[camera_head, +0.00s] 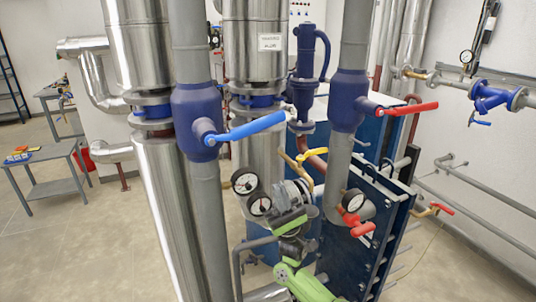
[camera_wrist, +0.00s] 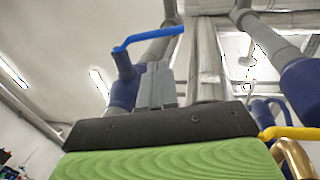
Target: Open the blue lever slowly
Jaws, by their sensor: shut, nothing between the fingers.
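The blue lever (camera_head: 247,128) sticks out to the right and slightly upward from a dark blue valve body (camera_head: 198,120) on a vertical grey pipe in the head view. In the wrist view the blue lever (camera_wrist: 148,38) shows above and beyond my gripper (camera_wrist: 156,86), sloping up to the right, with its valve at its left end. The grey fingers are together and hold nothing. A gap appears between the fingertips and the lever. In the head view my green arm is below and right of the lever, and the fingertips are hard to make out.
A red lever (camera_head: 407,108) sits on a similar valve to the right. A yellow lever (camera_head: 312,155), pressure gauges (camera_head: 245,181) and the blue plate exchanger (camera_head: 345,235) are close to my arm. Thick silver pipes stand behind the lever. A small table (camera_head: 45,160) is at the left.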

